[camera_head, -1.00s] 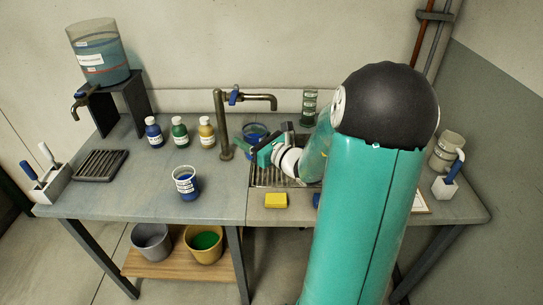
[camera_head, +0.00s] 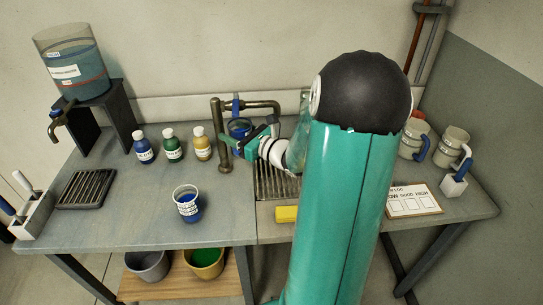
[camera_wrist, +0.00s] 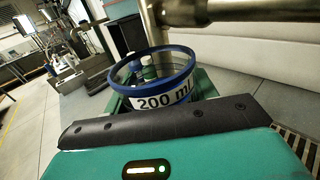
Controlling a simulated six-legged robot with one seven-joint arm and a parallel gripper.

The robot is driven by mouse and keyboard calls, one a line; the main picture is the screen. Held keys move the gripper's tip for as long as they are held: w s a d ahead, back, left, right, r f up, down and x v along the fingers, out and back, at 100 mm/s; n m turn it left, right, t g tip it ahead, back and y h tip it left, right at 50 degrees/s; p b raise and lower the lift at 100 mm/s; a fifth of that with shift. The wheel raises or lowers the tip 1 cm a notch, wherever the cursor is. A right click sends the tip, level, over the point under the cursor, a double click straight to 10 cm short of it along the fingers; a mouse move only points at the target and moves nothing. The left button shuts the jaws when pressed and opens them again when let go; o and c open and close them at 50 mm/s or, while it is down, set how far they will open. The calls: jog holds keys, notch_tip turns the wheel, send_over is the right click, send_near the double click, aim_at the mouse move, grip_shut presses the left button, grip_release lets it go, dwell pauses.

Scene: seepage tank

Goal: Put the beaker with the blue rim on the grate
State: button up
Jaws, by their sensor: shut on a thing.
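The beaker with the blue rim (camera_head: 239,127) is held in my gripper (camera_head: 245,143), up beside the tap above the sink area. In the wrist view the beaker (camera_wrist: 160,101) has a "200 ml" label and a wide blue rim, and my gripper is shut on it. The beaker's lower part is hidden by my gripper. A dark slatted grate (camera_head: 86,189) lies at the left of the bench with nothing on it. The slatted sink grid (camera_head: 272,184) shows partly behind my arm.
The tap (camera_head: 221,140) stands close to the beaker, its spout above. A white-rimmed beaker with blue liquid (camera_head: 187,204) stands mid-bench. Blue, green (camera_head: 172,145) and yellow bottles stand behind it. A tank (camera_head: 72,65) is at back left. A yellow sponge (camera_head: 286,214) lies in front.

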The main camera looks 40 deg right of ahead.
jog(key=d+f, duration=0.3)
jog(key=d, duration=0.1)
jog(key=s+d+f, duration=0.1)
jog(key=d+f, duration=0.2)
jog(key=d, duration=0.1)
jog(key=s+d+f, duration=0.1)
jog(key=d+f, duration=0.2)
jog(key=d, duration=0.1)
jog(key=shift+s+d+f, duration=0.2)
jog(key=shift+s+f, duration=0.05)
jog(key=shift+f, duration=1.5)
jog(key=shift+w+f, duration=0.1)
jog(key=shift+f, duration=0.1)
jog(key=o, duration=1)
jog(key=shift+r, duration=0.1)
